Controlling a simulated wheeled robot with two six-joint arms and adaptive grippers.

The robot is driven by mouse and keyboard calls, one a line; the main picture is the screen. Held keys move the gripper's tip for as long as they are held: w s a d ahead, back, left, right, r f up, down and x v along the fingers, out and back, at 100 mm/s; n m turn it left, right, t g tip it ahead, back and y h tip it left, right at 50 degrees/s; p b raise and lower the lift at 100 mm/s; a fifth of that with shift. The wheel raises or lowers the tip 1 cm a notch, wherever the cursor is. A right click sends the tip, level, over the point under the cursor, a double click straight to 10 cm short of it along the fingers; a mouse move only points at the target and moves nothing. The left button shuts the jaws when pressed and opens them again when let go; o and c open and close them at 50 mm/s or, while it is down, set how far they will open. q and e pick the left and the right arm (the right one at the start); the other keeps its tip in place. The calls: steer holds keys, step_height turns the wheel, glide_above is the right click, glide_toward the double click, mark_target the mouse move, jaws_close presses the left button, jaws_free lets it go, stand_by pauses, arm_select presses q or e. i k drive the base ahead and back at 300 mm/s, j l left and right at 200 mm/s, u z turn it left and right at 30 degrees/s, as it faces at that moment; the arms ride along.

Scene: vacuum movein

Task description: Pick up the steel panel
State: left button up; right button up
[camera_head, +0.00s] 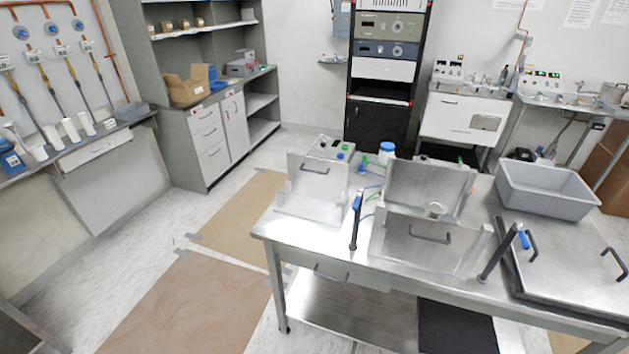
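Several steel panels show on the metal table. A large flat steel panel (572,262) with two black handles lies at the table's right end. An upright steel panel (395,243) with one black handle forms the front of an open box (428,185) at the middle. A smaller upright panel (316,188) with a handle stands at the left, behind a pale plate. I cannot tell which one the task names. Neither of my grippers is in view.
The steel table (310,245) has a lower shelf. Two black posts with blue handles, left (355,225) and right (497,256), stand by the box. A grey tub (546,190) sits behind the flat panel. Floor at left is open, with brown sheets (185,305).

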mark_target(325, 180)
steer(key=i+j+z, duration=0.1)
steer(key=z, duration=0.3)
steer(key=j+z, duration=0.4)
steer(key=i+j+z, duration=0.2)
steer(key=j, duration=0.85)
steer(key=i+j+z, duration=0.2)
steer(key=j, duration=0.85)
steer(key=j+z, duration=0.2)
steer(key=j, duration=0.85)
